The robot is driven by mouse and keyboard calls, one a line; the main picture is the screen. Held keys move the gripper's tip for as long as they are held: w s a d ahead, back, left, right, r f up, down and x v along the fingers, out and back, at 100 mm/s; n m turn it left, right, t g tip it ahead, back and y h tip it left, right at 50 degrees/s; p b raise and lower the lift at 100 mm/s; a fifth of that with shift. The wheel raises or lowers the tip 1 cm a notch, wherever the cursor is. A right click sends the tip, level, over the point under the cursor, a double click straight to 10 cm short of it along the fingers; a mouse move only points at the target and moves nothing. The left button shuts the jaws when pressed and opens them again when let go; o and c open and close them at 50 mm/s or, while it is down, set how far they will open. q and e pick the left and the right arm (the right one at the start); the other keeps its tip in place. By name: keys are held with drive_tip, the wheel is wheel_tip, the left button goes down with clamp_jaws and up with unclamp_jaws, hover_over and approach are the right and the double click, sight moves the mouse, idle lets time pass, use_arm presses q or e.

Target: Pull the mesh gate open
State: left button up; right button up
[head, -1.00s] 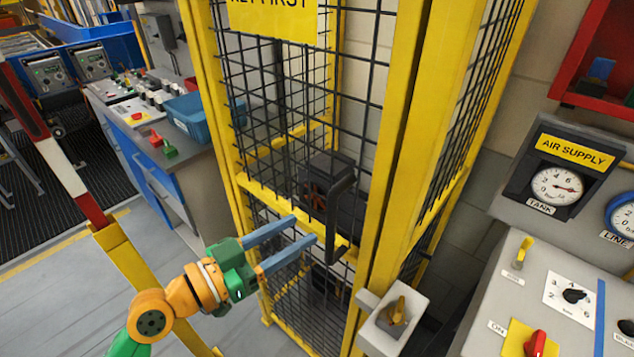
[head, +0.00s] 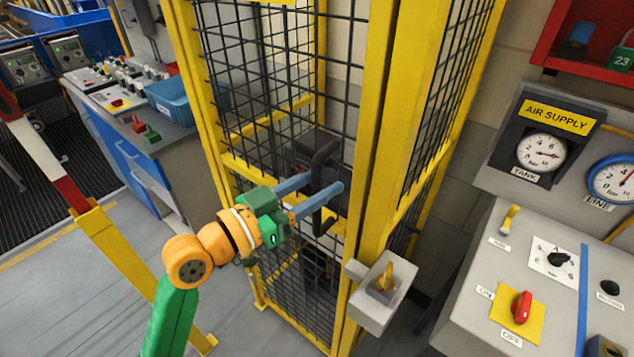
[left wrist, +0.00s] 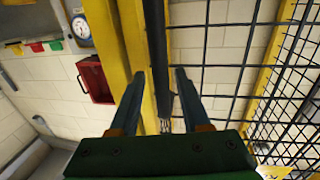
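The mesh gate has a yellow frame and black wire mesh (head: 281,60) and stands closed as far as I can see. Its black upright handle (head: 318,222) is on the gate's right part. My left gripper (head: 322,186) is at the handle with its two blue fingers apart, one on each side of the bar in the head view. In the left wrist view the dark handle bar (left wrist: 158,50) runs between the open fingers (left wrist: 159,76), with gaps visible beside it. Contact cannot be made out. My right gripper is not in view.
A grey box with a yellow key (head: 383,283) sits on the gate's right post. A grey control panel (head: 480,270) and air supply gauges (head: 543,153) stand at the right. A red-white barrier pole (head: 66,185) is at the left. Floor shows in front.

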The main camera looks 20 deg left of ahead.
use_arm(q)
clamp_jaws()
drive_tip(key=shift+f, duration=0.1)
idle(1.1)
